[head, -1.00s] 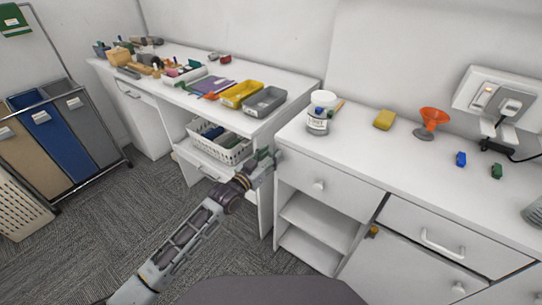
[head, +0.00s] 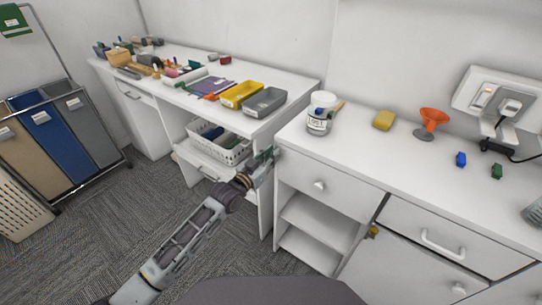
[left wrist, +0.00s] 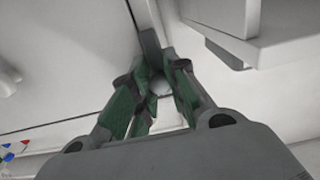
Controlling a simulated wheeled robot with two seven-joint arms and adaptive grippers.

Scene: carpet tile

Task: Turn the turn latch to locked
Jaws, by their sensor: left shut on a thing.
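My left gripper (head: 270,156) is at the left front corner of the right-hand cabinet, just below the counter top. In the left wrist view its green-padded fingers (left wrist: 158,80) are closed around a small grey part, which I take to be the turn latch (left wrist: 151,42). A dark grey bar of it sticks out beyond the fingertips, and a pale round bit shows between the fingers. The fingers hide most of the latch, so I cannot tell its exact angle. In the head view the latch is hidden behind the gripper. My right gripper is not in view.
A drawer with a round knob (head: 319,185) is right of the gripper, above open shelves. A small brass-coloured piece (head: 373,231) is on the lower cabinet door. A white basket (head: 222,144) stands on a shelf left of the gripper.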

